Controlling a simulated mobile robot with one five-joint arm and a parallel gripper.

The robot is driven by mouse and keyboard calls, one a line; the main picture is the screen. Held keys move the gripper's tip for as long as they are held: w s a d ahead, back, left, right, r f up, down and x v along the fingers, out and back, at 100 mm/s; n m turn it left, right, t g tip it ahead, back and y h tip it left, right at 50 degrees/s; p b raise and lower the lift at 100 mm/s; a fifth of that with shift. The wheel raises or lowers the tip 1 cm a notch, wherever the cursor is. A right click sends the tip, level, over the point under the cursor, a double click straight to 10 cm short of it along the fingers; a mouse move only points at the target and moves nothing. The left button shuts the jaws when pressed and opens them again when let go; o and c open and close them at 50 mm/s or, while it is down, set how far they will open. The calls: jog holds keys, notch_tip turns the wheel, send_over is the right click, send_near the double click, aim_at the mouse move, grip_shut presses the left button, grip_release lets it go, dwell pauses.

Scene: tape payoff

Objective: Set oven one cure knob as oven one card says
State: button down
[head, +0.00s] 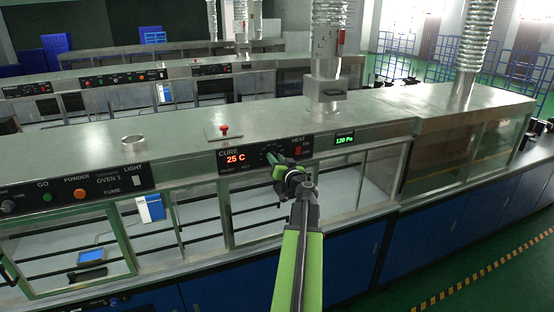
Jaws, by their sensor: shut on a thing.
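The oven one panel (250,155) is black, with CURE lettering and a red display (235,158) reading 25 C. My green and black arm reaches up to this panel from the bottom. My gripper (273,163) is at the panel's dial, right of the display, and shut on the cure knob. The knob itself is hidden behind the gripper, so its pointer cannot be read. A white and blue card (150,208) hangs at the hood front below the OVEN 1 label; its text is too small to read.
Right of my gripper are a red HEAT switch (298,150) and a green display (344,138) reading 120 Pa. A red-topped button (224,129) stands on the hood top (270,117). Glass panes lie below. A left panel (80,190) carries several knobs and buttons.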

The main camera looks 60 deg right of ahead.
jog(key=shift+w+f+m+g+h, duration=0.1)
jog(key=shift+m+g+h, duration=0.25)
jog(key=shift+m, duration=7.6)
jog(key=shift+m+g+h, duration=0.25)
jog(key=shift+m+h, duration=0.1)
jog(key=shift+m, duration=7.6)
jog(key=c, duration=1.1)
grip_release()
jog(key=shift+f, duration=0.1)
jog(key=shift+a, duration=0.1)
